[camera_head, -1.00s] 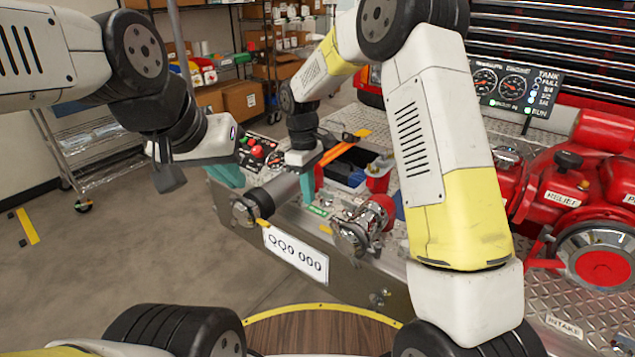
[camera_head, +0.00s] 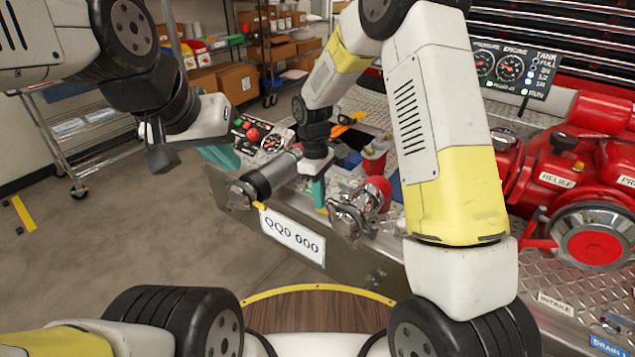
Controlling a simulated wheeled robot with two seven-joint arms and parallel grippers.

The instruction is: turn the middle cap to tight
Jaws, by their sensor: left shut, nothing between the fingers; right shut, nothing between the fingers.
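A chrome and red capped fitting (camera_head: 356,212) sits at the front bumper, in the middle of the head view. No label shows which one is the middle cap. My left gripper (camera_head: 160,152) is shut and empty in the air, left of the bumper. My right gripper (camera_head: 314,172) points down beside the grey cylinder, behind and left of the chrome and red fitting. It is shut and empty; its fingertips are largely hidden.
A number plate (camera_head: 293,236) hangs on the bumper below the fittings. A small control panel (camera_head: 258,138) lies behind the grey cylinder, and a gauge board (camera_head: 513,68) stands back right. A wire shelf cart (camera_head: 85,140) is at left. The floor between is clear.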

